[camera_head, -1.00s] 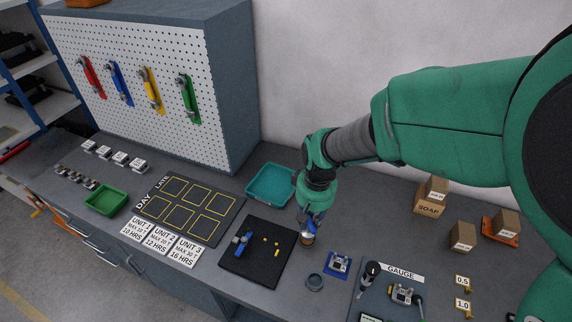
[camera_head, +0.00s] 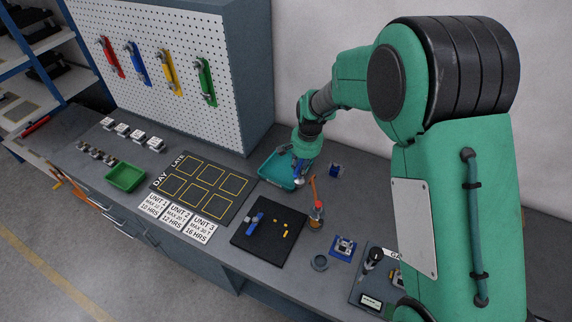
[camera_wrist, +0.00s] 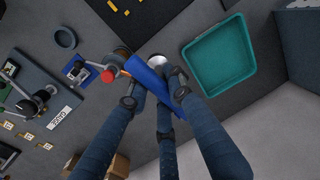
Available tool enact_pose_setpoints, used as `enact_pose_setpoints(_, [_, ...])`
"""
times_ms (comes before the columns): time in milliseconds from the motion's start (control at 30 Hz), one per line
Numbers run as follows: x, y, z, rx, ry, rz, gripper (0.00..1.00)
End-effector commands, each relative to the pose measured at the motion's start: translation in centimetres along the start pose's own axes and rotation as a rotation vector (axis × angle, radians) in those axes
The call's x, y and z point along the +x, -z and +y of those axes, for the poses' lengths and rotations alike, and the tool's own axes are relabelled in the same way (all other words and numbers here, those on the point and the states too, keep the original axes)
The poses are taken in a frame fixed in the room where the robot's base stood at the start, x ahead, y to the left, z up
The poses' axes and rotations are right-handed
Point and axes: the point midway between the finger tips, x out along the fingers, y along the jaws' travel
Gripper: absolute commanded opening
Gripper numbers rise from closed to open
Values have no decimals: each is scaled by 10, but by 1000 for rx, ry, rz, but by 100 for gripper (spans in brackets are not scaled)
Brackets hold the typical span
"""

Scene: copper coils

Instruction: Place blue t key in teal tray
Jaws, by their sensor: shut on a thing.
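The teal tray (camera_head: 268,180) stands at the back of the bench and looks empty. In the wrist view the tray (camera_wrist: 222,58) is at the upper right. My gripper (camera_head: 300,178) is at the tray's right side in the head view. In the wrist view my gripper (camera_wrist: 155,98) is shut on the blue t key (camera_wrist: 150,78), a blue bar held slantwise between the fingers. A round silver end shows beside the bar. The key is left of the tray in that view. Its height above the bench is hard to tell.
A jar (camera_head: 316,219) with a red-handled tool stands just in front of my gripper. A black mat (camera_head: 245,235) holds a blue-and-silver part and small yellow pieces. A small blue item (camera_head: 336,170) is right of my gripper. The green tray (camera_head: 125,177) is far left.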

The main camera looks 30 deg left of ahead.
Motion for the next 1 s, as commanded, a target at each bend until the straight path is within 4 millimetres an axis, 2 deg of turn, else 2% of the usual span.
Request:
enact_pose_setpoints(100, [9, 15, -11, 69, 4, -1, 0])
enact_pose_setpoints(200, [46, 11, -5, 65, 1, -5, 0])
enact_pose_setpoints(300, [71, 12, -3, 65, 3, -2, 0])
enact_pose_setpoints(500, [105, 12, 0, 63, 4, -1, 0])
enact_pose_setpoints(700, [117, 12, 1, 62, 5, 1, 0])
enact_pose_setpoints(1000, [117, 12, 1, 62, 5, 1, 0])
